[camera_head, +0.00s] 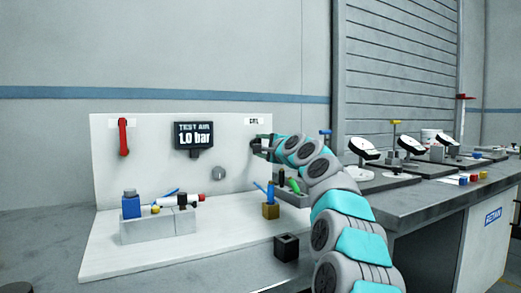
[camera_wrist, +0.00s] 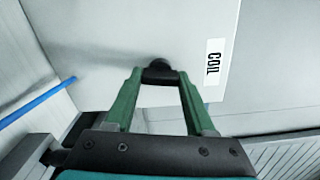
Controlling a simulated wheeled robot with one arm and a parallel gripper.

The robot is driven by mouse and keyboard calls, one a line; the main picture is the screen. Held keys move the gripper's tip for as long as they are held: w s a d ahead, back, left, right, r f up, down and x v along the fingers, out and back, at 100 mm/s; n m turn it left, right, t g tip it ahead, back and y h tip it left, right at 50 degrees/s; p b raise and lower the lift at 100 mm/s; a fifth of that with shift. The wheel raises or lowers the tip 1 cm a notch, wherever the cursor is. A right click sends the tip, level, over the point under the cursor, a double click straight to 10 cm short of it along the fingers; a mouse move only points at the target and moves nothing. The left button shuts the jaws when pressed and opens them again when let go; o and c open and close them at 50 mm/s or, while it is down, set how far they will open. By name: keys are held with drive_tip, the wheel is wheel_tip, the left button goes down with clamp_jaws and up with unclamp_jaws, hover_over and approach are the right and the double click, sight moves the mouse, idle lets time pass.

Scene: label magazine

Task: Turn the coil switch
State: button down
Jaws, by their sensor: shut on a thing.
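The coil switch (camera_wrist: 159,65) is a small dark knob on the white upright panel (camera_head: 235,165), below the COIL label in the head view. In the wrist view the COIL label (camera_wrist: 214,63) shows to its right, turned sideways. My gripper (camera_wrist: 160,77) is shut on the coil switch, with its green fingers on either side of the dark knob. In the head view my gripper (camera_head: 262,147) is at the panel's upper right, and it hides most of the switch. The switch's exact angle cannot be told.
A grey block (camera_head: 150,228) with a blue part, a brown holder (camera_head: 271,211) and a black box (camera_head: 286,247) stand below.

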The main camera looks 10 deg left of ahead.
drive_tip(key=shift+f+n+b, duration=0.15)
drive_tip(key=shift+n+b, duration=0.25)
drive_tip(key=shift+n, duration=0.7)
drive_tip(key=shift+c, duration=1.2)
unclamp_jaws()
drive_tip(key=shift+s, duration=0.1)
drive_tip(key=b+v, duration=0.1)
drive_tip(key=v, duration=0.6)
drive_tip(key=shift+s+d+b, duration=0.2)
drive_tip(key=shift+s+b, duration=0.05)
drive_tip(key=shift+b, duration=0.15)
